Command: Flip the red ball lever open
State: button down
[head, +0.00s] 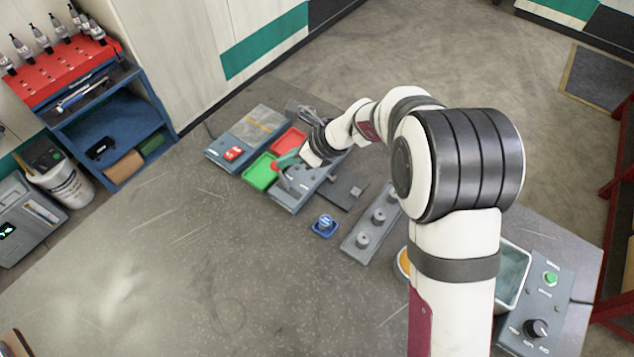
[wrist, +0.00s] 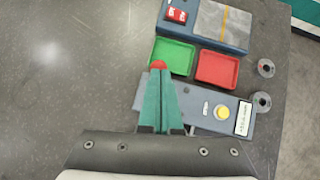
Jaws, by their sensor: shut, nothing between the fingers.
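The lever's red ball (head: 275,168) shows at the left end of a grey panel (head: 285,200) in the head view. In the wrist view the ball (wrist: 159,65) peeks out just past the fingertips, and the fingers hide the lever's lower part. My gripper (head: 284,162) has its teal fingers closed together with nothing between them. In the wrist view the gripper (wrist: 160,73) lies over the left part of the panel (wrist: 205,124), right at the ball. Whether it touches the ball I cannot tell. A yellow button (wrist: 222,112) is on the panel.
Green (head: 260,171) and red (head: 289,140) trays lie beside the panel, with a blue-grey box (head: 228,155) bearing a red switch beyond. A blue knob piece (head: 325,226) and a grey bar with posts (head: 370,222) stand nearby. The left of the table is clear.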

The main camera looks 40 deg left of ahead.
jog(key=shift+a, duration=0.5)
dwell(0.3)
jog(key=w+d+r, duration=0.2)
jog(key=d+r, duration=0.3)
jog(key=r, duration=0.6)
jog(key=shift+r, duration=0.4)
jog(key=shift+w+d, duration=0.1)
